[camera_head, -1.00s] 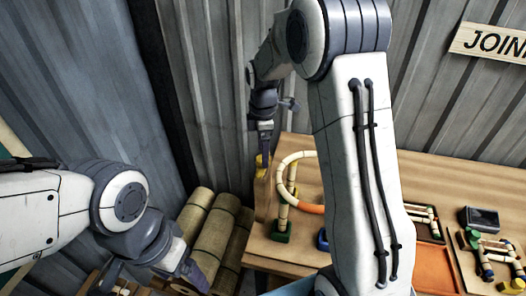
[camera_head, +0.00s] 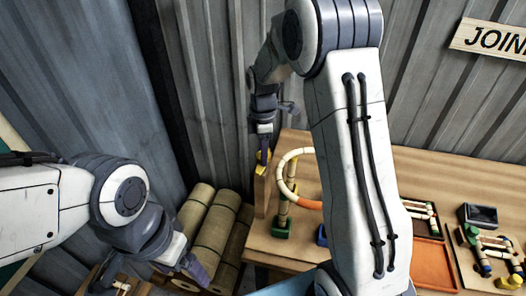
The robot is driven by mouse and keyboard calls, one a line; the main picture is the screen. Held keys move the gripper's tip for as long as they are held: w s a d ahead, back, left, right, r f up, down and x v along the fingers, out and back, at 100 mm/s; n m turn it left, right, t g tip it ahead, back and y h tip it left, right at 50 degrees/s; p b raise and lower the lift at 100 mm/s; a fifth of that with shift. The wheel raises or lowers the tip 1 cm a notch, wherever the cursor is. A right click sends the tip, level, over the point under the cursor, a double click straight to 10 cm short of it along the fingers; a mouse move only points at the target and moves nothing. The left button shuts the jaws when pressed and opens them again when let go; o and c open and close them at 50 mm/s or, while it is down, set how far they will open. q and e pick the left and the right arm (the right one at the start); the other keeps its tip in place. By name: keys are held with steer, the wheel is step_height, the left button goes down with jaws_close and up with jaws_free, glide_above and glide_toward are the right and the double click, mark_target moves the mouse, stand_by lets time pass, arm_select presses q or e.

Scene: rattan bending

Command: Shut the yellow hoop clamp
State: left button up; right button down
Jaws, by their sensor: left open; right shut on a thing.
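A small yellow piece (camera_head: 262,168), which looks like the yellow hoop clamp, is at the table's left end, beside a pale hoop (camera_head: 284,172). My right gripper (camera_head: 264,152) points down and is shut on this yellow piece. The fingers hide part of it, so I cannot tell how far the clamp is closed. The hoop is cream with an orange stretch and rises next to an upright on a green base (camera_head: 282,229). My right arm covers part of the hoop's right side. My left gripper (camera_head: 152,277) is open and empty, low at the left, away from the table.
Rolled mats (camera_head: 215,238) stand left of the wooden table (camera_head: 450,182). A blue base (camera_head: 322,236) is partly behind my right arm. An orange tray (camera_head: 432,264), a dark box (camera_head: 479,215) and several jointed pieces (camera_head: 492,249) lie at the right.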

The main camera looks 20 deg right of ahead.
steer(key=m, duration=0.8)
steer(key=shift+m, duration=0.3)
steer(key=m, duration=0.4)
steer(key=shift+m, duration=0.3)
steer(key=m, duration=0.4)
steer(key=shift+m, duration=0.4)
steer(key=shift+c, duration=1.5)
jaws_free()
